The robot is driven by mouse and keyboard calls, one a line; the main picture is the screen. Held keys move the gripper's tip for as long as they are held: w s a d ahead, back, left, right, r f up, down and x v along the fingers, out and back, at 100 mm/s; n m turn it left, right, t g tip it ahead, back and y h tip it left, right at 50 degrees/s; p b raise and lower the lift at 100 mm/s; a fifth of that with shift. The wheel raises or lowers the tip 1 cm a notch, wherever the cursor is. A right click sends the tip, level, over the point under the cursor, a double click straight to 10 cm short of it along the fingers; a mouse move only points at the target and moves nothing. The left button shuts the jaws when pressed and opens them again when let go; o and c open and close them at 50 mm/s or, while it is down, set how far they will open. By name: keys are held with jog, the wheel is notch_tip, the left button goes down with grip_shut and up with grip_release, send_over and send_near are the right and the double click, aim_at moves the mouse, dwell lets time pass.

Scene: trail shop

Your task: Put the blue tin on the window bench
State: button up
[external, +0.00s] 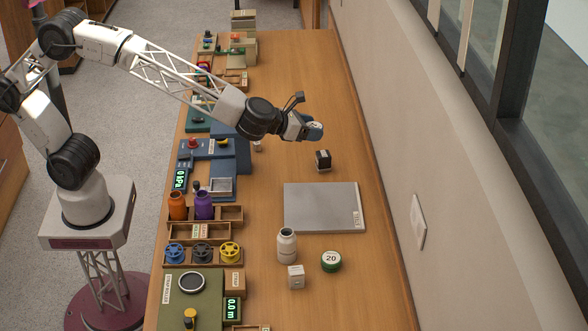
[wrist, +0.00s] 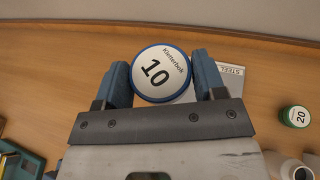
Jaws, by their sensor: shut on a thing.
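The blue tin (wrist: 163,73) is round, with a blue rim and a white lid reading 10. My gripper (wrist: 161,84) is shut on it, with a blue finger pad on each side. In the external view my gripper (external: 307,127) holds the tin (external: 316,129) above the bench, beyond the grey plate. The long wooden bench (external: 296,78) runs along the wall below the windows. It also shows in the wrist view (wrist: 262,72) beneath the tin. The tin's underside is hidden.
A grey plate (external: 322,205) lies mid-bench, with a small black stamp-like object (external: 323,160) beyond it. A green tin marked 20 (external: 331,261), a pale bottle (external: 287,245) and a small white box (external: 296,277) stand nearer. Trays and parts line the left edge. The far right is clear.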

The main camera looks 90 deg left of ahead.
jog(key=s+d+r+n+g+y, duration=0.1)
jog(key=s+d+n+g+y, duration=0.2)
jog(key=s+d, duration=0.8)
jog(key=n+y, duration=0.1)
send_over(269, 230)
notch_tip(269, 230, down, 14)
jog(key=shift+t, duration=0.4)
dwell(0.3)
jog(key=shift+f, duration=2.85)
jog(key=shift+f, duration=0.15)
jog(key=shift+f, duration=1.95)
jog(key=o, duration=0.9)
jog(key=shift+f, duration=0.1)
